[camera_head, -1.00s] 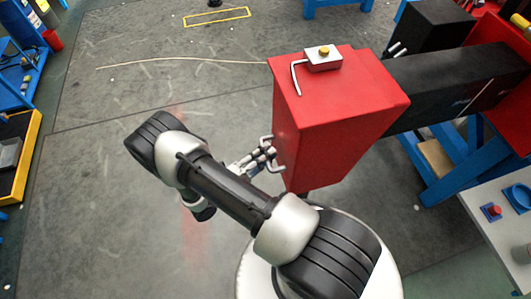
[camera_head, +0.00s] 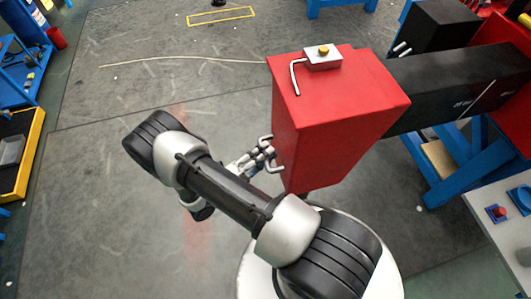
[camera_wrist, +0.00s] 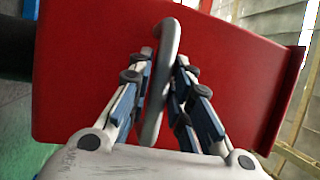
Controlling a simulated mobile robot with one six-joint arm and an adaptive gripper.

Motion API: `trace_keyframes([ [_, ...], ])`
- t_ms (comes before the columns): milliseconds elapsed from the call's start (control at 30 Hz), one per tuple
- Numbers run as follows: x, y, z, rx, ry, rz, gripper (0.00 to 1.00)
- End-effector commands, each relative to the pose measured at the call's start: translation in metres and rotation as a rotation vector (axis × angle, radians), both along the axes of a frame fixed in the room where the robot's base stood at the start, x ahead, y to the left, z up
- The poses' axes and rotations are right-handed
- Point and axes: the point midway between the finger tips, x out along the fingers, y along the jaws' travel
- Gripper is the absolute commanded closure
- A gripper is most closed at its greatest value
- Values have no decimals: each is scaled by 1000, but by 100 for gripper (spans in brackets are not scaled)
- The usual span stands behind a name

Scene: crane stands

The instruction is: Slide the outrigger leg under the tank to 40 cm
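The outrigger leg is a black beam (camera_head: 440,92) with a large red box (camera_head: 335,110) on its near end. A grey bar handle (camera_head: 277,160) sticks out of the box's left face; it also shows upright in the wrist view (camera_wrist: 163,85). My gripper (camera_head: 262,153) is at this handle. In the wrist view my gripper's fingers (camera_wrist: 165,70) close in from both sides of the bar, with the red face behind. A white line and small white lettering mark the beam's side; the lettering is too small to read. No tank can be made out.
A blue trestle (camera_head: 450,165) stands under the beam. A pale table (camera_head: 500,225) with a red button and a blue round item is at the right edge. A blue cart (camera_head: 20,80) and a yellow-edged tray (camera_head: 35,150) stand at the left. The floor left of the box is largely clear.

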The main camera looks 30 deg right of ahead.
Motion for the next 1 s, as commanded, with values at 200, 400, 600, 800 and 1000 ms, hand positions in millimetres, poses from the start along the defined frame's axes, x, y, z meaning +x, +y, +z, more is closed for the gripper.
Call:
trace_keyframes([
  [200,-1,-1,0,0,1,-2,65],
  [400,-1,-1,0,0,1,-3,65],
  [600,-2,7,-2,0,1,-2,65],
  [800,-5,44,-8,0,0,4,65],
  [1000,-11,85,-16,1,0,2,65],
])
